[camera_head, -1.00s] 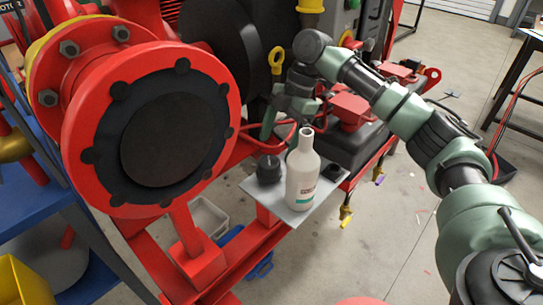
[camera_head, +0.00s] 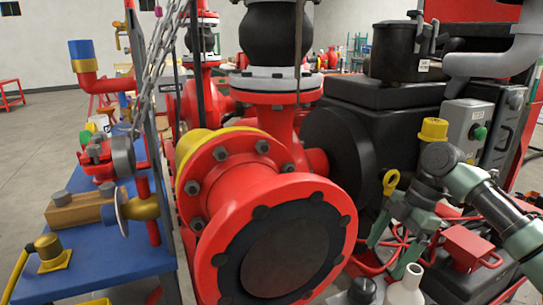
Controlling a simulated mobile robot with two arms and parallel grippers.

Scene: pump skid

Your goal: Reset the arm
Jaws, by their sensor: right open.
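My right arm comes in from the right, and my right gripper (camera_head: 391,251) points down with its fingers apart. It is empty, just behind and above a white bottle (camera_head: 408,287) at the bottom edge. I cannot tell whether a finger touches anything. The bottle is upright and its lower part is cut off by the frame. A black cap-like piece (camera_head: 361,291) sits left of the bottle. My left gripper is not in view.
A large red flange (camera_head: 335,247) with a black face stands left of my gripper. A yellow eye-topped piece (camera_head: 390,181) and a grey control box (camera_head: 468,128) are close to my arm. A blue bench (camera_head: 95,272) with fittings is at left.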

